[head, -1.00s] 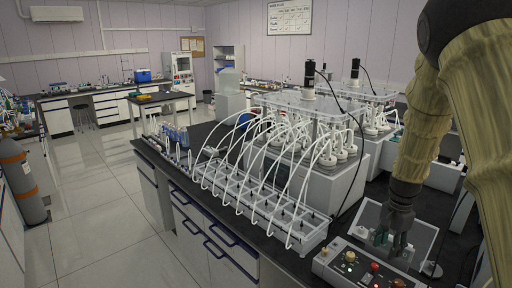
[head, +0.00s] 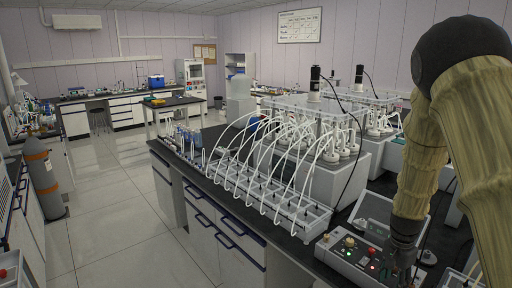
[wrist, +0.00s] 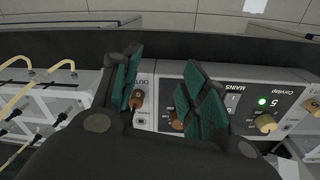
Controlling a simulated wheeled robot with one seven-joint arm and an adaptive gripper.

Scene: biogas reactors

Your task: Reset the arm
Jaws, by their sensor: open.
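My gripper (head: 402,262) is at the lower right in the head view, over the front of a grey control box (head: 345,262). In the wrist view my gripper (wrist: 165,98) shows two dark fingers with green ribbed pads, apart, with nothing held between them. The control box (wrist: 236,87) lies behind the fingers there, with a lit green light (wrist: 262,101), a tan knob (wrist: 265,123) and an orange-brown plug or knob (wrist: 137,99) seen between the fingers. Whether a fingertip touches the box cannot be told.
A white rack with looping tubes (head: 270,200) stands left of the control box on the black bench. Reactor units (head: 335,140) with black motors stand behind it. Open floor (head: 120,235) lies left of the bench, with a gas cylinder (head: 45,180) at far left.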

